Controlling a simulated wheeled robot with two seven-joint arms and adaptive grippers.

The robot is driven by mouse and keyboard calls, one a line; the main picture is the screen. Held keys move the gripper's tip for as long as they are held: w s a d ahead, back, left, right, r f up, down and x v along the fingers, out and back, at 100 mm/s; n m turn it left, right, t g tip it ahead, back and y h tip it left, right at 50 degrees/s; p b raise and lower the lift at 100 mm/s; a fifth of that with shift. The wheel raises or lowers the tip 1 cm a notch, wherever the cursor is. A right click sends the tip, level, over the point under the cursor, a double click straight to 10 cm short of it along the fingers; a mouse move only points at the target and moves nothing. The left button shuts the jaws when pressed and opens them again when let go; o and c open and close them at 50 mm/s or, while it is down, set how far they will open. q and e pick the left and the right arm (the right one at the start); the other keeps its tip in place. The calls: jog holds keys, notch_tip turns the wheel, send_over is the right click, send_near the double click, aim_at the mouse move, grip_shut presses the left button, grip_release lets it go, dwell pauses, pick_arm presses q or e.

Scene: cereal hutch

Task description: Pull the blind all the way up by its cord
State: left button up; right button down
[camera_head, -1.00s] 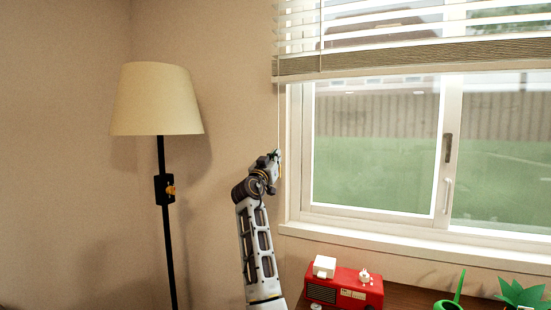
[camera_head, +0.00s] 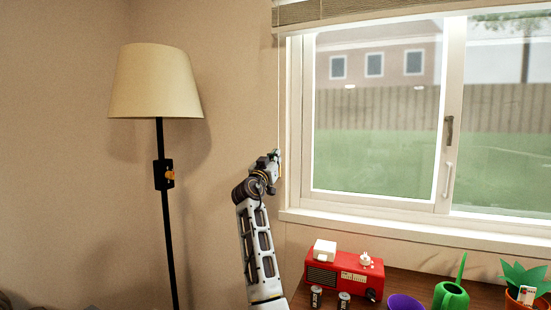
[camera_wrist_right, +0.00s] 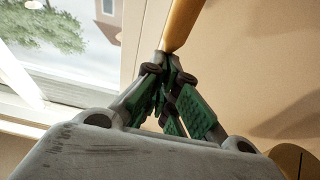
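The blind (camera_head: 320,11) shows only as a stack of slats with a white bottom rail at the top edge of the head view. Its upper part is out of frame. Its thin pale cord (camera_head: 279,95) hangs straight along the left side of the window frame down to my right gripper (camera_head: 275,160). In the right wrist view, my right gripper's green-padded fingers (camera_wrist_right: 170,85) are closed at the end of a tan wooden cord pull (camera_wrist_right: 182,22). My left gripper is not in view.
A floor lamp (camera_head: 155,82) stands left of my right arm. Below the window, a table (camera_head: 415,284) holds a red radio (camera_head: 345,277), small cans (camera_head: 316,296), a purple bowl (camera_head: 404,302), a green watering can (camera_head: 451,295) and a potted plant (camera_head: 525,280). Bare wall lies between lamp and window.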

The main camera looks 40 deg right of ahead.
pick_arm(q)
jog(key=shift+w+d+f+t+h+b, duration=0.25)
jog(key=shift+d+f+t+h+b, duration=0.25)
jog(key=shift+b, duration=0.8)
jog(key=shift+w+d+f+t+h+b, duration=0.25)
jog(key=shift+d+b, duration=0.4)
jog(key=shift+b, duration=0.6)
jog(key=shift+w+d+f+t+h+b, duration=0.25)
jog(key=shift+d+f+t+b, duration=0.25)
jog(key=shift+b, duration=0.8)
pick_arm(e)
notch_tip(320, 180, down, 10)
jog(key=shift+f, duration=0.25)
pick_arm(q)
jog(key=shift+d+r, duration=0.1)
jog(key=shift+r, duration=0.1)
